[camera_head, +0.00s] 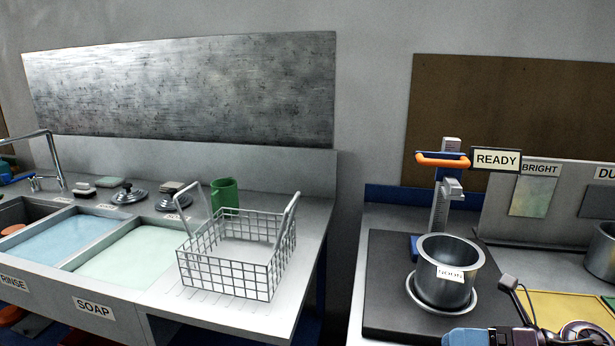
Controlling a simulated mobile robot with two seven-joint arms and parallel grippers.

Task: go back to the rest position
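No gripper touches the pot or the handle in this view.
A sink counter with blue (65,238) and pale green basins (130,257) is at the left. An empty wire basket (232,262) and a green mug (224,193) stand beside it. A gap separates the two counters.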

